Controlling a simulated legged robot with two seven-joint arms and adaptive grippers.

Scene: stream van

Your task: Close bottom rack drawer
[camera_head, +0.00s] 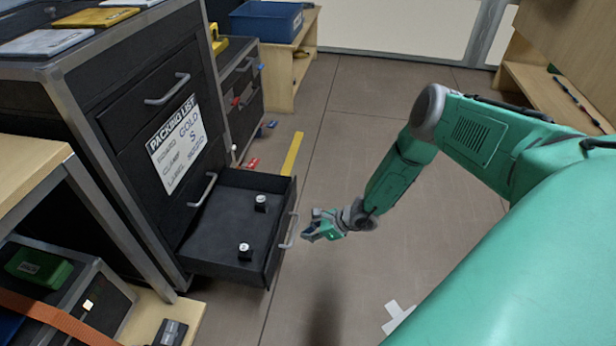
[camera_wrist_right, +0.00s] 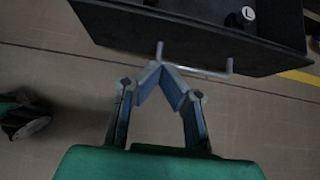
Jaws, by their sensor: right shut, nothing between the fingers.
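The bottom drawer (camera_head: 215,262) of the black rack (camera_head: 120,110) is pulled out to the right. Two small dark cylinders with pale tops, one nearer (camera_head: 244,252) and one farther (camera_head: 261,204), stand inside it. Its grey bar handle (camera_head: 289,232) is on the drawer front. My right gripper (camera_head: 308,232) is shut and empty, just to the right of the handle. In the right wrist view the fingertips (camera_wrist_right: 160,64) meet close to one end of the handle (camera_wrist_right: 195,70); whether they touch it I cannot tell. My left gripper is not in view.
A middle drawer with its own handle (camera_head: 203,190) and a top drawer (camera_head: 150,90) are shut, with a packing list (camera_head: 177,145) on the rack. A wooden bench with a blue bin (camera_head: 266,21) stands behind. The floor right of the drawer is open.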

